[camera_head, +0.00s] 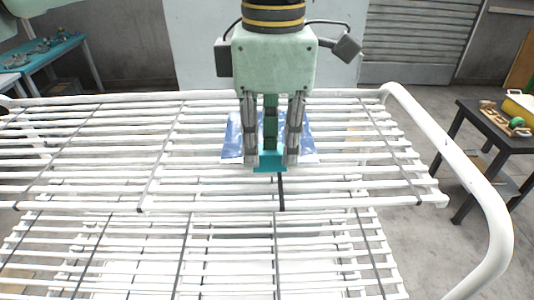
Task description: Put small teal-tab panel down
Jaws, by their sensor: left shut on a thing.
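The small panel (233,140) is a blue-and-white piece with a teal tab (268,164) on its near edge. It shows on both sides of my left gripper (270,158), which points down in the middle of the view. The gripper's fingers are shut on the panel at the teal tab. The panel is over the upper white wire rack (110,145); I cannot tell whether it touches the bars. The fingers hide the panel's middle. My right gripper is not in view.
A lower rack level (230,255) lies below the near edge. A white tubular rail (490,215) curves around the rack's right side. A dark table (490,125) with a yellow container (519,108) stands at right, a teal table (45,58) at far left. The upper rack's left is clear.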

